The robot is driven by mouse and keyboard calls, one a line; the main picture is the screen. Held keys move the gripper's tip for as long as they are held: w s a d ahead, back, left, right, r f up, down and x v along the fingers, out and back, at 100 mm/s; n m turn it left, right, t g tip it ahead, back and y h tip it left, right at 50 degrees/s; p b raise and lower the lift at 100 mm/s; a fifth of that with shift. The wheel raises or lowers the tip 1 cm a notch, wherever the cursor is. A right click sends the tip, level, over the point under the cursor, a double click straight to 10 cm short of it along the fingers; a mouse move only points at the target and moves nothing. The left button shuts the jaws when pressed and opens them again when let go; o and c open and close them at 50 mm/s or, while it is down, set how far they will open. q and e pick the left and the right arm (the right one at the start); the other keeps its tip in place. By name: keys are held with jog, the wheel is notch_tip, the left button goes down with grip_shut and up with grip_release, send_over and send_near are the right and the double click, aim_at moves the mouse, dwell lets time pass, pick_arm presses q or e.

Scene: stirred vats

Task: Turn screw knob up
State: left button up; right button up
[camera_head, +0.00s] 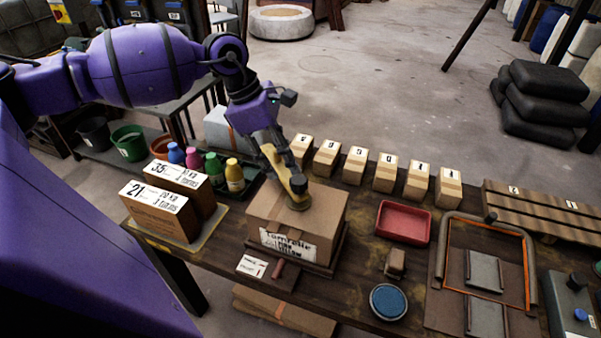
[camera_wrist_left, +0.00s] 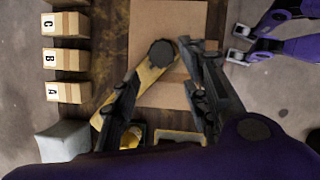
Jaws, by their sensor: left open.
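A yellow bar (camera_wrist_left: 145,80) with a round dark knob (camera_wrist_left: 161,53) at its end shows in the left wrist view, between the fingers of my left gripper (camera_wrist_left: 163,64). In the head view the left gripper (camera_head: 290,178) points down over a cardboard box (camera_head: 323,218), and the round knob end (camera_head: 299,203) shows just below its tips, at the box top. The fingers stand apart; I see no clear grip on the knob. The fingers and bar partly overlap, so contact is unclear. In the left wrist view, purple parts with grey tips at the upper right may be my right gripper.
A red tray (camera_head: 403,222), a blue round dish (camera_head: 388,302) and a framed panel (camera_head: 484,272) lie on the right of the table. Several small cartons (camera_head: 384,172) line its back edge. Bottles and two labelled boxes (camera_head: 160,210) stand at the left.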

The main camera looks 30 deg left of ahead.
aim_at(297, 177)
pick_arm(q)
jog(key=x, duration=0.6)
jog(key=shift+w+d+r, duration=0.15)
jog(key=shift+w, duration=0.05)
jog(key=c, duration=1)
